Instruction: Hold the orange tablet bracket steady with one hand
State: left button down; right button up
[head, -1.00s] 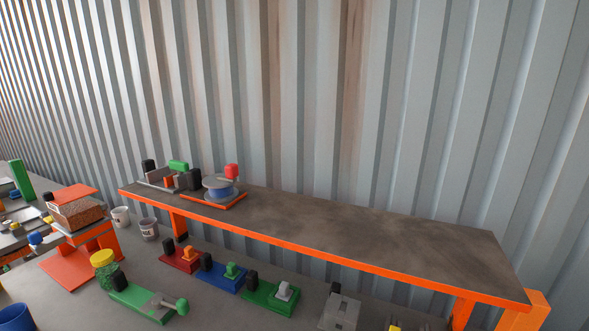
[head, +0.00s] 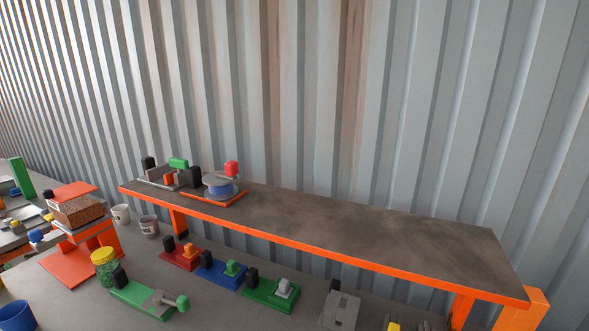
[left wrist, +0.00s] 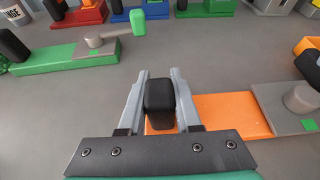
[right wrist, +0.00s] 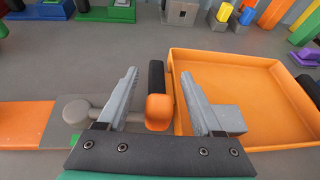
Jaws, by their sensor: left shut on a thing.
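The orange tablet bracket shows in the left wrist view as a flat orange base (left wrist: 232,115) with a black upright grip (left wrist: 160,100) at its left end and a grey plate (left wrist: 290,105) at its right. My left gripper (left wrist: 160,82) is shut on the black grip, one finger on each side. In the right wrist view the bracket's orange base (right wrist: 25,122) and its grey rod with an orange knob (right wrist: 158,110) show. My right gripper (right wrist: 160,82) is open, its fingers apart on either side of the knob. Neither gripper shows in the head view.
An orange tray (right wrist: 250,75) lies right beside the knob, under my right finger. A green bracket (head: 145,298) and several other coloured brackets stand farther back on the grey table. A raised shelf (head: 340,225) runs behind them. A jar with a yellow lid (head: 104,268) stands at left.

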jog(key=shift+r, duration=3.55)
jog(key=s+a+f, duration=0.4)
jog(key=s+a, duration=0.1)
jog(key=s, duration=0.4)
jog(key=shift+x, duration=3.8)
jog(key=shift+w+a+r, duration=0.1)
jog(key=shift+w+a, duration=0.05)
grip_shut()
